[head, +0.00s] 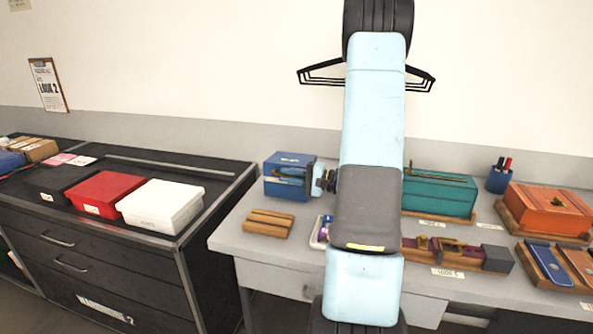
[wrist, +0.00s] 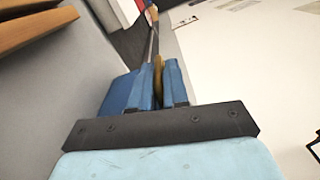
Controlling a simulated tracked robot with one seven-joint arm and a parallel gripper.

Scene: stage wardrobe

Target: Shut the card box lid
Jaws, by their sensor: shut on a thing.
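A blue box (head: 284,189) with a small white label on its upper part stands at the left end of the grey table. I take it for the card box, but its label is too small to read. My gripper (head: 302,174) reaches it from the right, and it hides part of the box. In the wrist view my gripper (wrist: 158,78) has its fingers close together on a thin, brass-coloured piece (wrist: 158,66). Whether that piece belongs to the lid, and how far the lid stands open, I cannot tell.
A wooden slatted block (head: 269,222) lies in front of the blue box. A teal box (head: 440,196), a pen cup (head: 499,180) and an orange box (head: 551,209) stand to the right. A black drawer cabinet (head: 90,252) at left carries red (head: 105,192) and white (head: 160,205) boxes.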

